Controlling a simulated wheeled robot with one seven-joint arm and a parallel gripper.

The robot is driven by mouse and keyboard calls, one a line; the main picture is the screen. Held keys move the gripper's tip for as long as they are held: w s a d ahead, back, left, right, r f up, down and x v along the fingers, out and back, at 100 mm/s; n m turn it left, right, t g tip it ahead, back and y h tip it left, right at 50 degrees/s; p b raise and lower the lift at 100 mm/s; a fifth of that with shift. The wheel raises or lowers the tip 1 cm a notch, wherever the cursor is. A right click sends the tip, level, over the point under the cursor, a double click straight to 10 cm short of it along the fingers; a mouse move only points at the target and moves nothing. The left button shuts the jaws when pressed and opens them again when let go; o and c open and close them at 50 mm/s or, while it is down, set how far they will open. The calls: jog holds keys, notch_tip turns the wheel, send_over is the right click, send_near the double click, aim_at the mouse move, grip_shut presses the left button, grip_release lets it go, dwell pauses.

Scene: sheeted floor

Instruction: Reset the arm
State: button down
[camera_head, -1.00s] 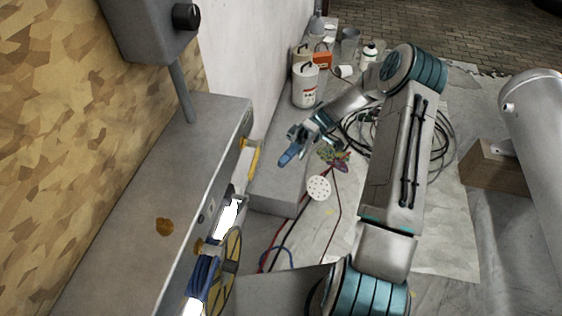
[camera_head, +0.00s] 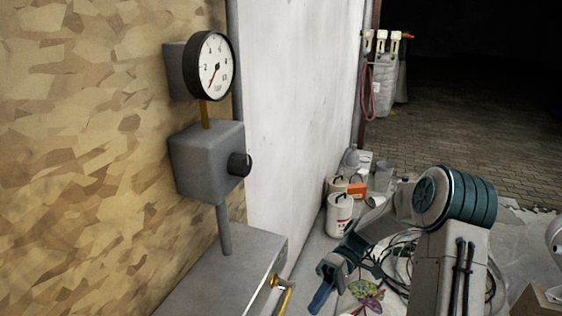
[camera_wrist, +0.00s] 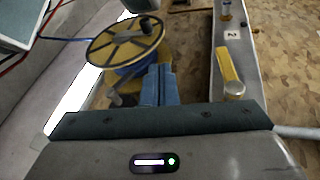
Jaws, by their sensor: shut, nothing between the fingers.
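My gripper (camera_head: 321,297) is at the lower middle of the head view, at the end of my arm, with its blue fingers pointing down and left. The fingers also show in the wrist view (camera_wrist: 160,84), pressed together with nothing between them. My gripper is in the air, to the right of the grey metal cabinet (camera_head: 215,285). In the wrist view a yellow wheel (camera_wrist: 112,42) and a yellow handle (camera_wrist: 229,66) lie beyond the fingers. I see no contact between the fingers and these things.
A gauge (camera_head: 212,66) and a grey box with a black knob (camera_head: 208,160) are on the left wall. A white canister (camera_head: 339,214) and other containers stand behind my gripper. Cables (camera_head: 392,262) lie on the sheeted floor. A pink hose (camera_head: 369,95) hangs at the back.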

jog(key=s+d+r+m+t+h+p, duration=0.1)
jog(key=s+d+r+m+t+h, duration=0.2)
jog(key=r+t, duration=0.4)
jog(key=s+d+r+m+t+h+p, duration=0.2)
jog(key=s+d+r+m+t+h, duration=0.1)
jog(key=s+r+m+t+h, duration=0.3)
jog(key=shift+s+d+r+t, duration=0.25)
jog(key=shift+s+r+t, duration=0.25)
jog(key=shift+s+r, duration=0.35)
